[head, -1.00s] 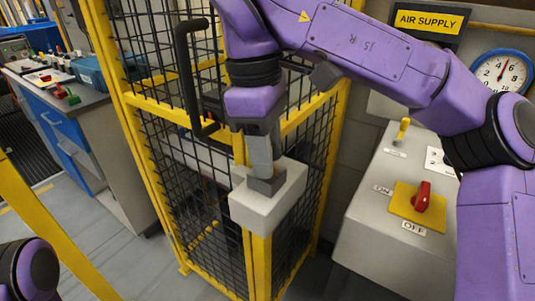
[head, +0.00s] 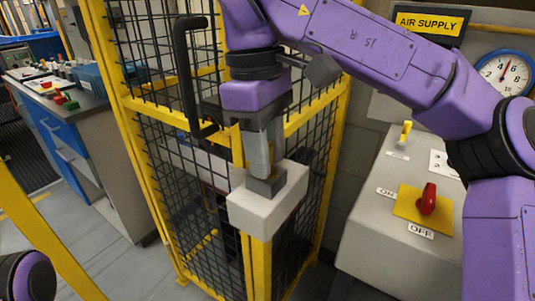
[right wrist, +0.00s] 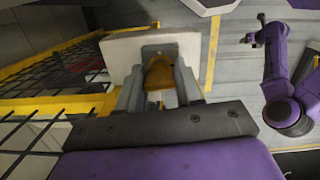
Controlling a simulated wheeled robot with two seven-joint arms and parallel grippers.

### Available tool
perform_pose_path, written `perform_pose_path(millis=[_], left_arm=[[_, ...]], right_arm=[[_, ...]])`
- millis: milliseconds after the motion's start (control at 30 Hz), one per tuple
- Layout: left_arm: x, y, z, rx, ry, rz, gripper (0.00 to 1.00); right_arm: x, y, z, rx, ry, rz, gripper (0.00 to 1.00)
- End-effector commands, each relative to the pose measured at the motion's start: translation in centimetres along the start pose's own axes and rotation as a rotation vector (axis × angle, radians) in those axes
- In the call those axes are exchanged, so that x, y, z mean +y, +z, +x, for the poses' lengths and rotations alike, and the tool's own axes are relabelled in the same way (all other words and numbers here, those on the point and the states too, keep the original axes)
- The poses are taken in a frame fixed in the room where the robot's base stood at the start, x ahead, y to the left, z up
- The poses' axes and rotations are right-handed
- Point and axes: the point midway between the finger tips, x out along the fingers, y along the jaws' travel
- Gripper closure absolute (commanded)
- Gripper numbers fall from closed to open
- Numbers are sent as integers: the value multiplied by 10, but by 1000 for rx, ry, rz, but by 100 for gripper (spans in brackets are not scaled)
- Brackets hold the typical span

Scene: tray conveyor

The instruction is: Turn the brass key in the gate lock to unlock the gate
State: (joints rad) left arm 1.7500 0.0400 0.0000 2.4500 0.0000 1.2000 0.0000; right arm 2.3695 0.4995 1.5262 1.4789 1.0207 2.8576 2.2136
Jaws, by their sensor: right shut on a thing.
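The gate lock is a pale grey box (head: 262,215) on the yellow post of the mesh gate. My right gripper (head: 266,182) points down onto its top. In the right wrist view my right gripper (right wrist: 158,90) is shut on the brass key (right wrist: 158,72), which sits between its fingers at the lock box (right wrist: 122,50). In the head view the fingers hide the key. The key's exact angle in the lock is not clear. My left arm shows in the right wrist view, with its gripper (right wrist: 250,38) too small to read.
A black gate handle (head: 187,80) stands left of my right wrist. A grey console with a red switch (head: 428,199) on a yellow plate and a yellow lever (head: 405,131) stands to the right. A blue workbench (head: 70,145) stands at the left.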

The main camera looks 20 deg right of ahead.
Motion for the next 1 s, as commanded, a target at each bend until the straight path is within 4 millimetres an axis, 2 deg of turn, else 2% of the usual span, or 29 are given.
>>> perform_pose_path(millis=[200,467,500,600,867,1000], left_arm=[[1,3,8,0,0,0,51],[1,3,8,0,0,0,51],[1,3,8,0,0,0,51],[1,3,8,0,0,0,51],[1,3,7,0,0,0,51],[0,-1,-2,0,0,0,51]], right_arm=[[0,0,1,-1,-12,81,100],[0,0,0,-2,-14,95,100],[0,0,0,-2,-14,95,61],[0,0,0,-2,-13,94,35],[0,0,-1,-1,-12,93,35],[0,2,-19,1,-10,96,35]])
